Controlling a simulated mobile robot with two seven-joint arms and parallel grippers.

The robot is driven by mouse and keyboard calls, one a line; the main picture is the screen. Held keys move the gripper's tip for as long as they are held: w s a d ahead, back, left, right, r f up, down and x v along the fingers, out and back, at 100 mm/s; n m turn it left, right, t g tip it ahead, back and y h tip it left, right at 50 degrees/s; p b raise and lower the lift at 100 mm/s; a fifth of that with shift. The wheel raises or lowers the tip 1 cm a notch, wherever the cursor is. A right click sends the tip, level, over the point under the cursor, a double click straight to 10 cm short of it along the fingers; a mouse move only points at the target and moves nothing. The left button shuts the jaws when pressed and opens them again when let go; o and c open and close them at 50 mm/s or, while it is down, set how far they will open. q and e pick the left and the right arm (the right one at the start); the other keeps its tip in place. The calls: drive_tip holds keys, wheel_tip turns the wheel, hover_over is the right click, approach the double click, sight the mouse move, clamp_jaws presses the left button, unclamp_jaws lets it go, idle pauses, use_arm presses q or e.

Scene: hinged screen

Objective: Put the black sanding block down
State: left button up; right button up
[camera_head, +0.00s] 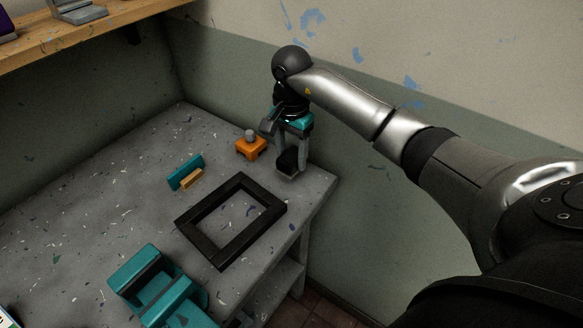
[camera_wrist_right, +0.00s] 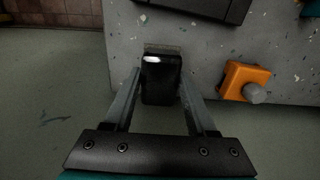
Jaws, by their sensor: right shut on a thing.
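The black sanding block (camera_head: 288,161) is between the fingers of my right gripper (camera_head: 291,158), low at the far right corner of the grey workbench (camera_head: 120,200). In the right wrist view the block (camera_wrist_right: 161,78) sits between both fingers of the right gripper (camera_wrist_right: 160,80), which is shut on it. A paler strip shows at its far end. The block is at the bench edge in this view; I cannot tell whether its underside touches the top. My left gripper is not in view.
An orange block with a grey knob (camera_head: 250,147) stands just left of the right gripper. A black square frame (camera_head: 205,243) lies nearer on the bench. A teal and tan tool (camera_head: 186,173) and a teal vise-like object (camera_head: 155,285) are farther left. A wooden shelf (camera_head: 90,32) hangs upper left.

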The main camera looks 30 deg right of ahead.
sight(291, 154)
drive_tip(key=shift+f, duration=2.05)
drive_tip(key=shift+f+b, duration=0.2)
drive_tip(key=shift+b, duration=0.15)
drive_tip(key=o, duration=1.3)
drive_tip(key=shift+r, duration=0.1)
wheel_tip(291, 154, up, 12)
drive_tip(key=shift+r+p, duration=0.1)
drive_tip(key=shift+p, duration=0.5)
